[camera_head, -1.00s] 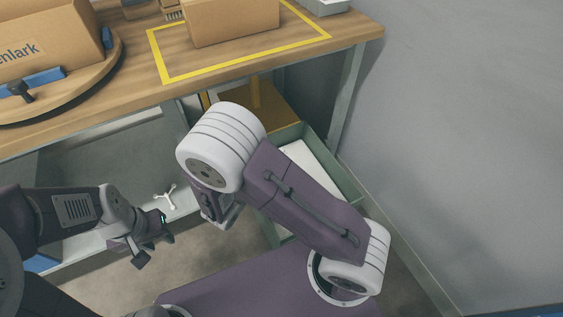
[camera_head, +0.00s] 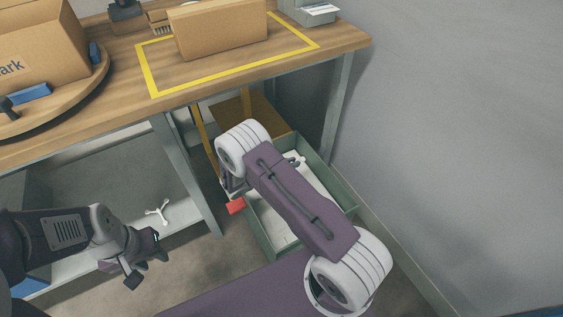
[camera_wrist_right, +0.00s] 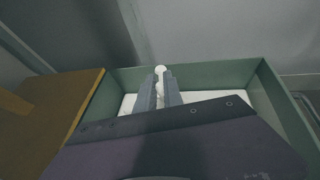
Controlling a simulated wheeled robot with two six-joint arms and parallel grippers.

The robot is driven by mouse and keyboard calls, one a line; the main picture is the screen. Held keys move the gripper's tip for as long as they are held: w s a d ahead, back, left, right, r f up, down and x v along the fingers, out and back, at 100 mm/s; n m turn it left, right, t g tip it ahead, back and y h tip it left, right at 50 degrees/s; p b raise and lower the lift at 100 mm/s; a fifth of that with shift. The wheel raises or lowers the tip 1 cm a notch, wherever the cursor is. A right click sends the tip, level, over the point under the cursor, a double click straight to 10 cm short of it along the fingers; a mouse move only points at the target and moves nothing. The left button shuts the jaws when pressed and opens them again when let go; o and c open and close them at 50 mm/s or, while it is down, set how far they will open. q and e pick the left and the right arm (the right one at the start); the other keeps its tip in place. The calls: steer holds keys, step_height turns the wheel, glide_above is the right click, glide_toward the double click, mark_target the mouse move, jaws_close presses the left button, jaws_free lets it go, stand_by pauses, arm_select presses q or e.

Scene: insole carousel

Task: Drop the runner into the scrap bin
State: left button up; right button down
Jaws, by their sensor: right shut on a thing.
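The runner (camera_wrist_right: 160,72) is a small white piece with a rounded end, seen between the fingertips in the right wrist view. My right gripper (camera_wrist_right: 160,88) is shut on it, over the scrap bin. The scrap bin is a green open box (camera_head: 330,182) on the floor at the table's right end; its rim also shows in the right wrist view (camera_wrist_right: 210,72). White material lies in the bin. In the head view my right arm hides most of its gripper and part of the bin. My left gripper (camera_head: 146,264) is open and empty at lower left.
A white three-armed piece (camera_head: 158,211) lies on the lower shelf. A brown wooden box (camera_head: 262,120) stands beside the bin. A red piece (camera_head: 236,206) shows by the bin's left side. The table (camera_head: 200,92) above holds cartons and a turntable. A grey wall is at right.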

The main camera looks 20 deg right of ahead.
step_height(320, 180, down, 6)
steer(key=b, duration=0.5)
steer(key=c, duration=1.4)
jaws_free()
steer(key=shift+a+r, duration=0.1)
steer(key=p+v, duration=0.3)
steer(key=v, duration=0.6)
